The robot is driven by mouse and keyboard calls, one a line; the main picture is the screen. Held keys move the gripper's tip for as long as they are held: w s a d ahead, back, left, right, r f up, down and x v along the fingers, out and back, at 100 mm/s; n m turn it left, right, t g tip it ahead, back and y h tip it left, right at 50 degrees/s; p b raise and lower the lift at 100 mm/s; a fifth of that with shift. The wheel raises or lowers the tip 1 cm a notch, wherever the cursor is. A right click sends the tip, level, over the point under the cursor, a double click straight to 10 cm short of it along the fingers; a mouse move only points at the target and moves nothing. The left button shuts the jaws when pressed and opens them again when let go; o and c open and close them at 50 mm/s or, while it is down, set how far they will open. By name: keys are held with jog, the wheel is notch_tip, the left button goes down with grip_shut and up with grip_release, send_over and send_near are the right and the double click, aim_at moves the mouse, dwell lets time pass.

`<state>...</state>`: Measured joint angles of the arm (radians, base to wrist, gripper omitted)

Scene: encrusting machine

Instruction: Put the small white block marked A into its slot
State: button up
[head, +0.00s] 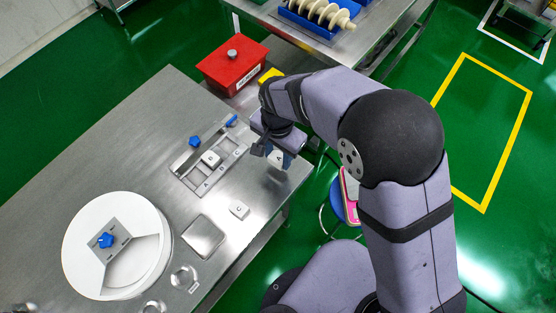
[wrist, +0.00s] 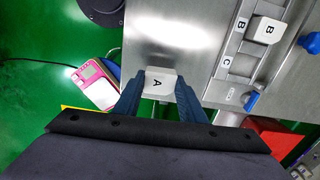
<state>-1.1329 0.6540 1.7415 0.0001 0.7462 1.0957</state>
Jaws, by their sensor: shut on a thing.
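The small white block marked A (wrist: 158,82) is between the two blue fingers of my gripper (wrist: 158,95), which is shut on it. In the head view, the block (head: 277,158) shows below my gripper (head: 275,152), raised near the right edge of the steel table. The slotted tray (head: 205,183) lies to the left of my gripper, with slot letters along it. The white block B (head: 210,158) sits in or on the tray; its B reads clearly in the wrist view (wrist: 265,30). Slot A's inside is not clear in either view.
Another white block (head: 239,210) lies on the table below the tray. Blue knobs (head: 194,141) stand by the tray. A red box (head: 233,64) is at the back. A white round drum (head: 115,245) stands at lower left. A square steel plate (head: 204,237) lies nearby.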

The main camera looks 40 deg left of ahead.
aim_at(278, 157)
notch_tip(278, 157, up, 6)
jog(key=shift+f+b, duration=0.1)
jog(key=shift+b, duration=0.4)
jog(key=shift+s+a+r, duration=0.2)
jog(key=shift+s+r, duration=0.05)
jog(key=shift+s, duration=0.1)
jog(key=s+a+f+n+p, duration=0.1)
jog(key=s+a+f+p, duration=0.1)
jog(key=s, duration=0.3)
jog(key=s+a+f+n+p, duration=0.1)
jog(key=s+a+f+p, duration=0.1)
jog(key=s, duration=0.3)
jog(key=s+a+f+n+p, duration=0.1)
jog(key=s+f+n+p, duration=0.1)
jog(key=s+p, duration=0.1)
jog(key=shift+s+a+f, duration=0.1)
jog(key=shift+s+a, duration=0.1)
jog(key=shift+s, duration=0.25)
jog(key=shift+s+a, duration=0.2)
jog(key=shift+s, duration=0.25)
jog(key=shift+m, duration=0.3)
jog(key=a, duration=0.2)
jog(key=s+a, duration=0.1)
jog(key=a, duration=0.2)
jog(key=shift+s+a+f, duration=0.15)
jog(key=shift+s+a, duration=0.2)
jog(key=shift+s, duration=0.05)
jog(key=shift+w+a+r+m, duration=0.15)
jog(key=shift+a+r+m, duration=1.65)
jog(key=shift+a+m, duration=0.1)
